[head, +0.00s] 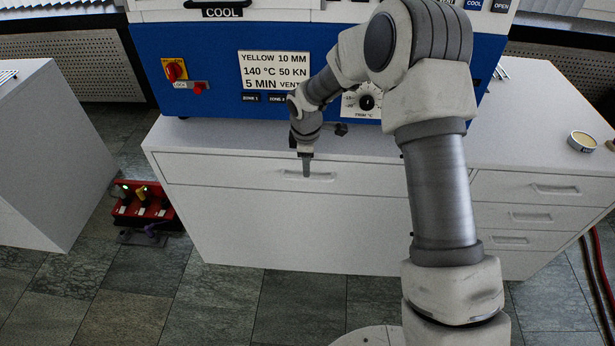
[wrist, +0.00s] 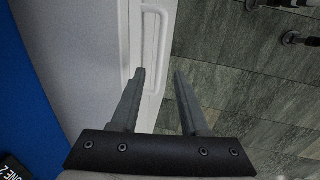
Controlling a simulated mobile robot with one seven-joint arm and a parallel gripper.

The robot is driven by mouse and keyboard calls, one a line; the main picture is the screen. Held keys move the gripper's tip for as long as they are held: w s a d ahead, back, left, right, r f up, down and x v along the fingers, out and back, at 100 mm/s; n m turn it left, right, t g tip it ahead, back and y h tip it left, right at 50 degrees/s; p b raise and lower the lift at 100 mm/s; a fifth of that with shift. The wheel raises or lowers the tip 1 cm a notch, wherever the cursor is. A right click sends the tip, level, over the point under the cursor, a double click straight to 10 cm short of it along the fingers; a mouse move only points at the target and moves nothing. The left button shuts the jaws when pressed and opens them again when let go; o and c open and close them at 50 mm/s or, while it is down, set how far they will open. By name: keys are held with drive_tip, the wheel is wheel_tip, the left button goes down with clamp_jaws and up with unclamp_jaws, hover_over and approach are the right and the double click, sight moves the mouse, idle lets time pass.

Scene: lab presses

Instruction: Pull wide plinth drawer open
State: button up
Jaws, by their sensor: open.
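The wide plinth drawer (head: 230,174) is the long white front under the blue press, and it looks shut, flush with the cabinet. Its pale bar handle (head: 318,175) sits near the middle of the front. In the wrist view the handle (wrist: 160,45) runs up from between the fingers, beyond their tips. My gripper (head: 306,172) points down at the handle in the head view. In the wrist view my gripper (wrist: 158,78) is open, with a finger on each side of the handle's line. Whether a finger touches the handle cannot be told.
Smaller drawers (head: 530,215) are at right. A red rack (head: 143,205) stands on the floor at left. The tiled floor before the drawer is clear.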

sight(308, 179)
drive_tip(key=f, duration=0.3)
drive_tip(key=w+f, duration=0.1)
drive_tip(key=f, duration=0.2)
drive_tip(key=shift+w+f+b, duration=0.1)
drive_tip(key=shift+w+b, duration=0.05)
drive_tip(key=shift+b, duration=0.25)
drive_tip(key=shift+c, duration=0.2)
clamp_jaws()
idle(0.8)
